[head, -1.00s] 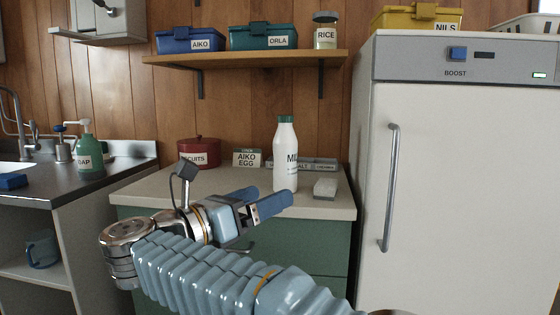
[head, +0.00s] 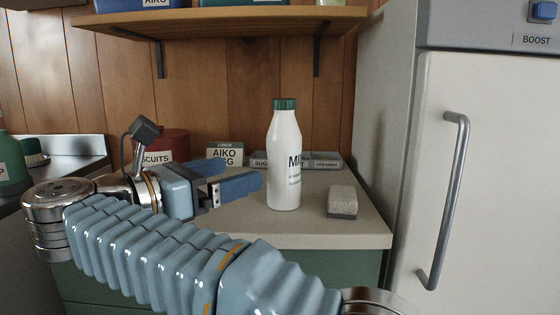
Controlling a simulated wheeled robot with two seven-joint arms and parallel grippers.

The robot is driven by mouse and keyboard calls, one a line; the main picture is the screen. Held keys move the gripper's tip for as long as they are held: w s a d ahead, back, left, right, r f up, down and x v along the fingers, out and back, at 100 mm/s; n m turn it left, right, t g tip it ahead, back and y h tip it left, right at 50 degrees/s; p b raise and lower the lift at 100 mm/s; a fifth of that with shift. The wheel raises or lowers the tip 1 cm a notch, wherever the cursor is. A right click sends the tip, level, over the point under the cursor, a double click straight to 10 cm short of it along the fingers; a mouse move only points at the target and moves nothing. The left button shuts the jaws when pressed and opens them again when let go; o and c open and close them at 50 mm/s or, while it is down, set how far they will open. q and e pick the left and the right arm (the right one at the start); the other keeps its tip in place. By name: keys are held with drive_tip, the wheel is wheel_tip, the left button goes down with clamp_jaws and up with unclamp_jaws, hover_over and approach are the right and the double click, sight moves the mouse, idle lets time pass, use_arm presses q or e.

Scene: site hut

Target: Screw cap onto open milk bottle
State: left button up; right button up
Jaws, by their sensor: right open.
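The white milk bottle (head: 284,160) stands upright on the grey-beige counter (head: 345,228). A green cap (head: 284,104) sits on its neck; I cannot tell how tight it is. My right gripper (head: 244,174) is left of the bottle, about level with its lower half, with its two blue fingers pointing right. The fingers are open with nothing between them. They appear apart from the bottle. My left gripper is out of view.
A sponge-like block (head: 342,199) lies right of the bottle. A shelf (head: 230,22) hangs above. The fridge (head: 470,190) bounds the right side.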

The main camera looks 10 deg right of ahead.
sight(271, 163)
drive_tip(key=p+x, duration=0.1)
drive_tip(key=x, duration=0.7)
drive_tip(key=shift+w+d, duration=0.1)
drive_tip(key=shift+d, duration=0.2)
drive_tip(key=shift+p+x, duration=0.8)
drive_tip(key=shift+x, duration=1.8)
drive_tip(key=c, duration=1.4)
